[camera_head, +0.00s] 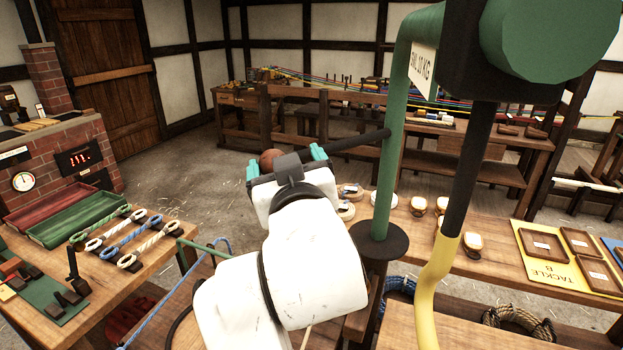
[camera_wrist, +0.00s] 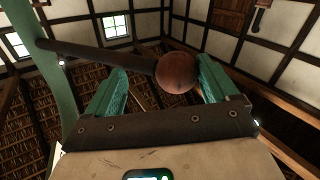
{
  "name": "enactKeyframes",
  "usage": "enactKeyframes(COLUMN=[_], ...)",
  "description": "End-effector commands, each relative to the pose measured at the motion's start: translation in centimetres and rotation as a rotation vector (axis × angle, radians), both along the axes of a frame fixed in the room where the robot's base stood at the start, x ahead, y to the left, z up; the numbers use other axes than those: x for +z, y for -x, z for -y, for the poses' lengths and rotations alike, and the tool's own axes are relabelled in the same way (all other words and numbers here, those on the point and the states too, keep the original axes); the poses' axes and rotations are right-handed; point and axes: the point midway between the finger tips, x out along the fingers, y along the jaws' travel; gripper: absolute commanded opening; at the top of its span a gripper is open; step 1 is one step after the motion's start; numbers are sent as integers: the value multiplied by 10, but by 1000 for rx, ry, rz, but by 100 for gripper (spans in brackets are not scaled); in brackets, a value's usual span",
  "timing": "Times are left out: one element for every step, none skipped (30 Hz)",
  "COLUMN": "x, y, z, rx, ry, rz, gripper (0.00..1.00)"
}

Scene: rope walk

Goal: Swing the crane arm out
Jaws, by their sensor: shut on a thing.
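The crane's green post (camera_head: 386,185) stands on a dark round base right of centre, with a lettered plate (camera_head: 423,70) near its top. A dark handle bar (camera_head: 358,141) sticks out left from the post and ends in a brown wooden ball knob (camera_head: 268,158). My gripper (camera_head: 286,161) has its teal fingers either side of the bar's knob end and is shut on it. In the wrist view the knob (camera_wrist: 176,72) shows between the fingers, nearer the right one; the bar (camera_wrist: 100,57) runs left to the post (camera_wrist: 50,75).
A yellow-ended hook (camera_head: 433,280) hangs from a black shaft close on the right. A table with trays (camera_head: 80,217) stands at left. Open floor (camera_head: 180,165) lies between.

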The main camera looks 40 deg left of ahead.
Motion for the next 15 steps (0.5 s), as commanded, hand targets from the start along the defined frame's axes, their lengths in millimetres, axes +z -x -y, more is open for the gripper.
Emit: enactKeyframes(x=[-3, -3, -3, -3, -3, -3, -3, -3, -3, -3, -3, -3, -3, -3, -2], y=[-6, -8, -10, -12, -14, -16, -17, -19, -21, -22, -24, -25, -26, -28, -30], z=[-6, -10, -15, -19, -22, -26, -29, -32, -36, -38, -41, -44, -46, -47, -49], rx=[-40, -60, -85, -104, -121, -144, -160, -176, -194, -208, -220, -235, -246, -256, -268], ry=[-1, -1, -2, -2, -3, -4, -3, -4, -4, -3, -4, -3, -3, -2, -3], rz=[-1, 0, -1, -2, -3, -4, -5, -5, -5, -5, -6, -5, -6, -6, -8], gripper=[32, 32, 31, 31, 31, 31, 31, 31, 30, 30, 30, 30, 30, 30, 29])
